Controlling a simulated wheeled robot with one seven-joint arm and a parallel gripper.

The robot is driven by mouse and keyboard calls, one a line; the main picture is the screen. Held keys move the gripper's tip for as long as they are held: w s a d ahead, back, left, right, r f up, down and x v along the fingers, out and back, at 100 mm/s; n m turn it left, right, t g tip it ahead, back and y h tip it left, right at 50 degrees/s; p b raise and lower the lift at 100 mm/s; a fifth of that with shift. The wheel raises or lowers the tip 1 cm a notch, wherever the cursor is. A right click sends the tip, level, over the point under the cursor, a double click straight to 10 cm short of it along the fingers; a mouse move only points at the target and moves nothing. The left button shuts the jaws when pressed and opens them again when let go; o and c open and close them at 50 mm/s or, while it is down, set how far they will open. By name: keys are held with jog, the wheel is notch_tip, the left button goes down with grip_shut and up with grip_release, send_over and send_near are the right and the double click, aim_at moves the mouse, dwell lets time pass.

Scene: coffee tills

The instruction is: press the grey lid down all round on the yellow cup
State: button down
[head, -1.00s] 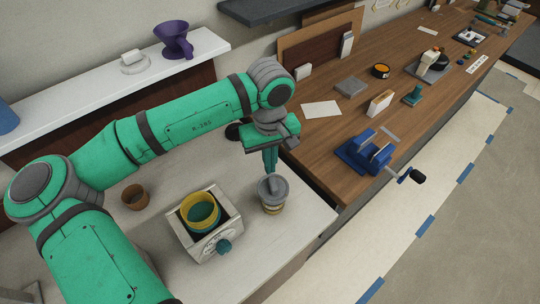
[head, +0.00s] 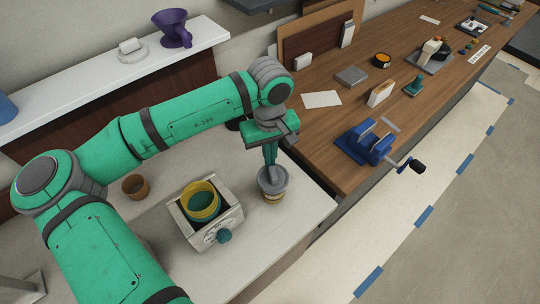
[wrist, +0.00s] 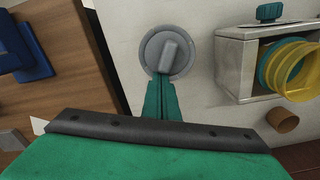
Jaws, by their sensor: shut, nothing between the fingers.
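The lid also shows from above in the wrist view (wrist: 153,52). My gripper (head: 270,165) is shut and empty, pointing down at the lid. In the wrist view its fingertips (wrist: 160,80) overlap the lid's near edge, close to the grip. Contact is not clear.
A brown cup (head: 135,186) is farther left. A wooden counter with a blue clamp (head: 362,145) lies to the right. The counter front is clear.

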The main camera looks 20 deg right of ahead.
aim_at(286, 174)
jog(key=shift+f, duration=0.3)
jog(key=shift+r, duration=3.05)
jog(key=shift+s+d+m, duration=0.15)
jog(key=shift+s+m, duration=0.15)
jog(key=shift+s, duration=0.05)
jog(key=s+d+m+t+h, duration=0.1)
jog(key=s+d+m+t, duration=0.2)
jog(key=s+m, duration=0.15)
jog(key=shift+n, duration=0.45)
jog(key=shift+a+f, duration=0.15)
jog(key=shift+f, duration=1.1)
jog(key=shift+a+f, duration=0.1)
jog(key=shift+f, duration=1.15)
jog(key=shift+f, duration=0.1)
